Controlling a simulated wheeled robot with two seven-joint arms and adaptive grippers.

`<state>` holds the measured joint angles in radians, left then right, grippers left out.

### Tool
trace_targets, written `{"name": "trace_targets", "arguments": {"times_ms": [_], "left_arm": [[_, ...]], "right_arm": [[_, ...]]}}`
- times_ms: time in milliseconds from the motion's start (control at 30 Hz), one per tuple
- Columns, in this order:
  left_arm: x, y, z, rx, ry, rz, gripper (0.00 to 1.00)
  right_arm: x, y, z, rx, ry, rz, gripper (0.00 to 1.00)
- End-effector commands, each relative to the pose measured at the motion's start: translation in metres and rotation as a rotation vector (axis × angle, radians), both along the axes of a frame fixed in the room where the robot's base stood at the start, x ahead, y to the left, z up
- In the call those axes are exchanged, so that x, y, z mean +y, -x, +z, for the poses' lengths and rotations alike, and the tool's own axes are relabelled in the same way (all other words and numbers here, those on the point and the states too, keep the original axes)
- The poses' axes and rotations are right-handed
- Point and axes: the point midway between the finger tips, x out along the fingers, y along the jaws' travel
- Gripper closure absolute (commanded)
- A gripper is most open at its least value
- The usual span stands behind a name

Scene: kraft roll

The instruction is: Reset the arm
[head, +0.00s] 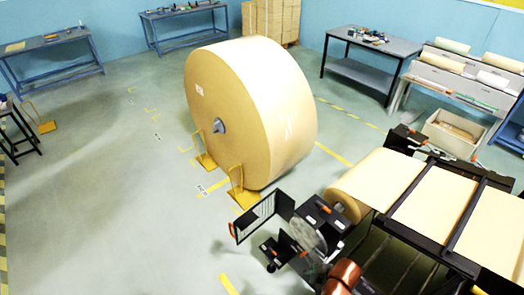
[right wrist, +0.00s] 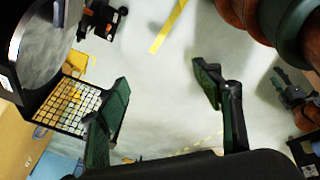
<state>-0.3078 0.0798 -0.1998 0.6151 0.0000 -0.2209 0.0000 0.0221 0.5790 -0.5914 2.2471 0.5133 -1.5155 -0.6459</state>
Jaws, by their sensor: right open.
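My right gripper (right wrist: 160,72) shows in the right wrist view with its two dark green fingers spread wide apart. Nothing is between the fingers; bare grey floor shows through the gap. In the head view a copper-coloured link of mine (head: 342,277) shows at the bottom, beside the machine, but I cannot make out the fingers there.
A huge kraft roll (head: 235,105) stands on the floor with yellow stands (head: 238,190) by it. A dark machine with a mesh guard (head: 258,217) and paper web (head: 425,200) fills the lower right; the guard (right wrist: 68,104) is close to my right gripper.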

Motion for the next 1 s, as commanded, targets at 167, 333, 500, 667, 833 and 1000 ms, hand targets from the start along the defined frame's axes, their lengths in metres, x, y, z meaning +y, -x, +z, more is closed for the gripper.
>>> {"name": "trace_targets", "arguments": {"times_ms": [167, 333, 500, 667, 833, 1000], "left_arm": [[0.000, -0.004, 0.000, -0.005, 0.000, -0.001, 0.60], [0.000, -0.008, 0.001, -0.010, 0.000, -0.002, 0.60], [0.000, -0.016, 0.001, -0.019, 0.000, -0.004, 0.60], [0.000, -0.016, 0.001, -0.021, 0.000, -0.004, 0.60], [0.000, -0.014, -0.005, -0.018, 0.001, -0.003, 0.60], [0.000, -0.009, -0.013, -0.010, 0.000, -0.002, 0.60]], "right_arm": [[-0.039, 0.032, 0.006, 0.029, -0.122, -0.527, 0.40], [-0.091, 0.065, 0.006, 0.048, -0.151, -0.896, 0.40], [-0.133, 0.101, 0.006, 0.060, -0.147, -1.169, 0.40], [-0.165, 0.134, 0.006, 0.065, -0.131, -1.367, 0.40], [-0.179, 0.144, -0.020, 0.075, -0.113, -1.451, 0.40], [-0.177, 0.135, -0.071, 0.092, -0.106, -1.443, 0.40]]}}
